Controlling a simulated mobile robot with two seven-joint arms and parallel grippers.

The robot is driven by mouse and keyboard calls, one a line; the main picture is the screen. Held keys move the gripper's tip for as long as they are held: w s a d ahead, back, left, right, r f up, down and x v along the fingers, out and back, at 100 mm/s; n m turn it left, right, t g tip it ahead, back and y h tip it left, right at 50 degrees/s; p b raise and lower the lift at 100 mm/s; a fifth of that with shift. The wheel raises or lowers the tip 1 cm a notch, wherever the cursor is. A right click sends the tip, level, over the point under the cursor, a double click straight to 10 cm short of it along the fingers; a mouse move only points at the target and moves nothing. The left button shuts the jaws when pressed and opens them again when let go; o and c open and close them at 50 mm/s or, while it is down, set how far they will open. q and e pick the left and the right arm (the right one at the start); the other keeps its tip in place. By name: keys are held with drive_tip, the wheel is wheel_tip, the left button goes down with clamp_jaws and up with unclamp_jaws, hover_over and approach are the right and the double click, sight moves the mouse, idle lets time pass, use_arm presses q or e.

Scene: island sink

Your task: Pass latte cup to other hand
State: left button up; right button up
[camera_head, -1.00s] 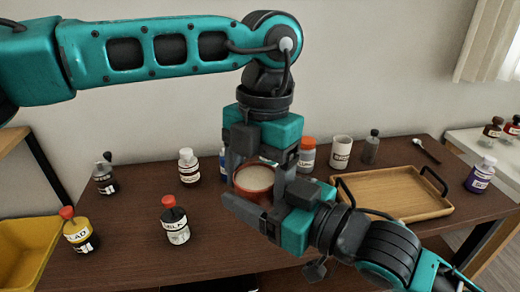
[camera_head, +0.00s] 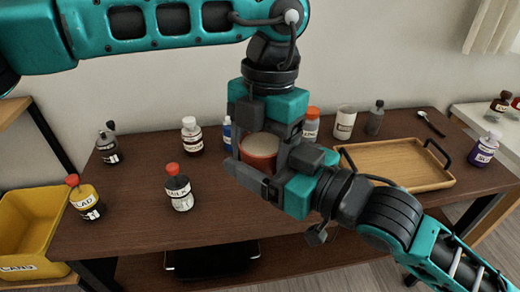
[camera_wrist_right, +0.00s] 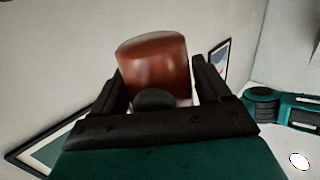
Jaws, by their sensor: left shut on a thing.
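The latte cup (camera_head: 259,146), reddish-brown with a pale top, is held above the table, seemingly upright in the head view. My left gripper (camera_head: 262,163), on the arm from the left, points down with its fingers either side of the cup and is shut on it. My right gripper (camera_head: 250,158) reaches in from the lower right, one finger passing in front of the cup. In the right wrist view the cup (camera_wrist_right: 153,66) stands between two dark fingers, with gaps beside it; the right gripper looks open. The far-side contact is hidden.
On the dark wooden table (camera_head: 135,225) stand several bottles, including a dark one with a red cap (camera_head: 179,190). A wooden tray (camera_head: 405,186) is at the right and a white mug (camera_head: 345,122) at the back. A yellow bin (camera_head: 25,235) is at the left.

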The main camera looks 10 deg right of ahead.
drive_tip(key=o, duration=0.4)
drive_tip(key=shift+d+f, duration=0.1)
drive_tip(key=shift+f, duration=0.2)
drive_tip(key=d+f+m+h, duration=0.2)
drive_tip(key=d+f+h, duration=0.1)
drive_tip(key=f, duration=0.5)
drive_tip(key=d+f+m+h, duration=0.2)
drive_tip(key=d+f, duration=0.1)
drive_tip(key=f, duration=0.5)
drive_tip(key=s+d+f+m+g+h, duration=0.1)
drive_tip(key=s+d+f+h, duration=0.1)
drive_tip(key=s+f, duration=0.2)
drive_tip(key=s+d+f+g+h, duration=0.1)
drive_tip(key=s+d+f+h, duration=0.1)
drive_tip(key=f, duration=0.9)
drive_tip(key=s+d, duration=0.1)
drive_tip(key=s, duration=0.1)
drive_tip(key=shift+s+d+f+m+h, duration=0.25)
drive_tip(key=shift+s+f+m+h, duration=0.05)
drive_tip(key=shift+s+m, duration=0.1)
